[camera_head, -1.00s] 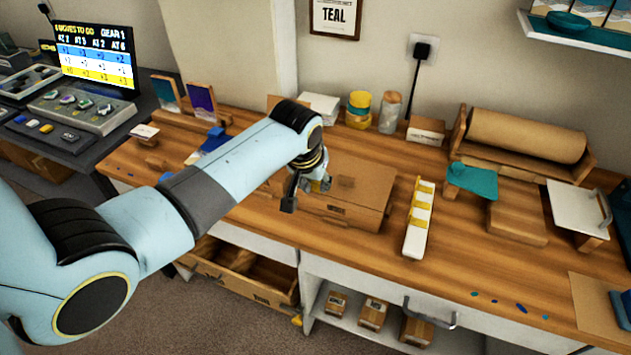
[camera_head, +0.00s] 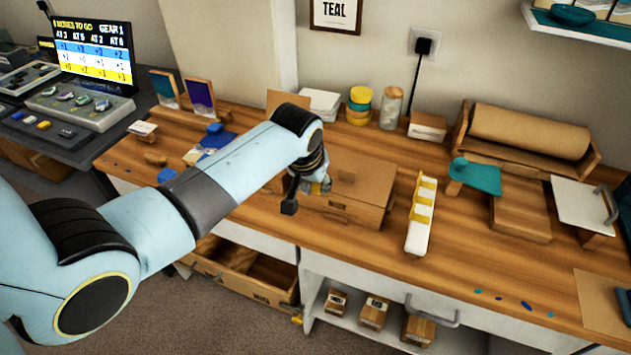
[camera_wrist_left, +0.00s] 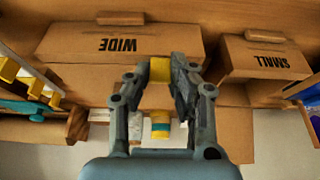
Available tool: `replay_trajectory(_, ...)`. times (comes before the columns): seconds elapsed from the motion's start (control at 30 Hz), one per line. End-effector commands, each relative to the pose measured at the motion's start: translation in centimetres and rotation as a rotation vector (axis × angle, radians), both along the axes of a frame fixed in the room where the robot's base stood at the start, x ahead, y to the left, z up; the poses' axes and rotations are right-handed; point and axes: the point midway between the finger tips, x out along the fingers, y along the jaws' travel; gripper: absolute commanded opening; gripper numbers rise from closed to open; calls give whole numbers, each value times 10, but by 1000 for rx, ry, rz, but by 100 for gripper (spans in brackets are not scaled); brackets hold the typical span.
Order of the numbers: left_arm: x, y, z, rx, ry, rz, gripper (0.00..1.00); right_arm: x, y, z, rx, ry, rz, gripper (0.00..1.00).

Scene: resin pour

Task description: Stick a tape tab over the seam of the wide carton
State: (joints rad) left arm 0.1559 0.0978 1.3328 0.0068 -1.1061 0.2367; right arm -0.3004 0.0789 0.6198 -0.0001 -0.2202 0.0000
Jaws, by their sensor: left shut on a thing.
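The wide carton (camera_head: 362,185) is a closed brown box on the wooden bench, partly hidden behind my left gripper (camera_head: 307,190). In the left wrist view the wide carton (camera_wrist_left: 70,45) shows its face with WIDE printed upside down. My left gripper (camera_wrist_left: 160,72) is shut on a small yellow tape tab (camera_wrist_left: 160,68). The tab overlaps the right part of the wide carton in that view; I cannot tell whether it touches. A white strip holder (camera_head: 419,235) with yellow tabs stands to the right of the carton. My right gripper is out of view.
A carton marked SMALL (camera_wrist_left: 272,62) is beside the wide one. A teal piece (camera_head: 474,176), a wooden block (camera_head: 521,218) and a brown paper roll (camera_head: 528,132) lie to the right. An open drawer (camera_head: 245,280) juts out below the bench. Front bench space around the strip holder is clear.

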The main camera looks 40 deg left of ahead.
Motion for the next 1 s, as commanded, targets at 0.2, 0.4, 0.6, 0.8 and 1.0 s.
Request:
replay_trajectory(0.2,0,0,0,0,0,0,13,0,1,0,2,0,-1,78)
replay_trajectory(0.4,0,0,0,0,0,0,13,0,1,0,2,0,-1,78)
replay_trajectory(0.6,0,0,-1,0,0,0,13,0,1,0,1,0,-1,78)
replay_trajectory(0.8,0,0,-3,0,0,0,13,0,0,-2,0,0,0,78)
replay_trajectory(1.0,0,0,-5,0,0,0,13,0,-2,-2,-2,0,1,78)
